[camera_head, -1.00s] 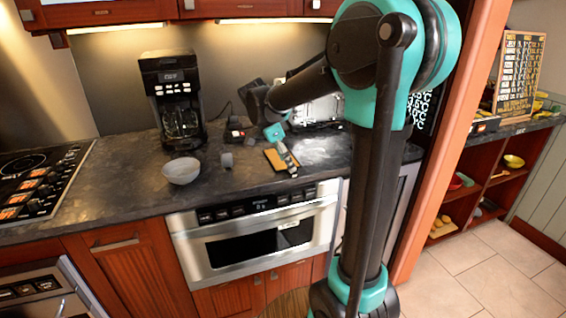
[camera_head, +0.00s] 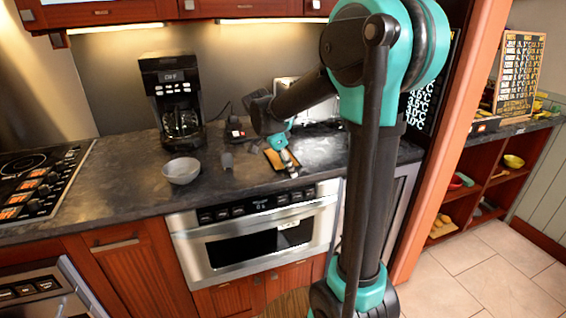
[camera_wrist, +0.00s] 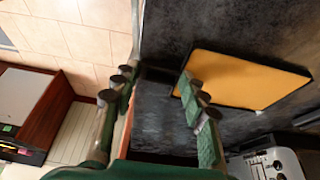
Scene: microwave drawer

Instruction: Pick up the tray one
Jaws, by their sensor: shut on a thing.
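The tray (camera_head: 272,158) is a flat, orange-yellow rectangle with a thin dark rim, at the front of the dark counter above the microwave drawer. It shows large in the wrist view (camera_wrist: 245,78), to the right of the fingers. My gripper (camera_head: 291,168) is at the tray's right side. In the wrist view my gripper (camera_wrist: 158,88) has its right finger overlapping the tray's near edge, with a dark strip between the fingers. It is shut on the tray with the fingers still apart. The exact contact is hard to see, as is any gap under the tray.
A grey bowl (camera_head: 181,171), a small grey item (camera_head: 227,160) and a coffee maker (camera_head: 177,100) stand left of the tray. The stove (camera_head: 40,180) is far left. The microwave drawer (camera_head: 262,240) is below the counter. A wooden post (camera_head: 448,140) rises at the right.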

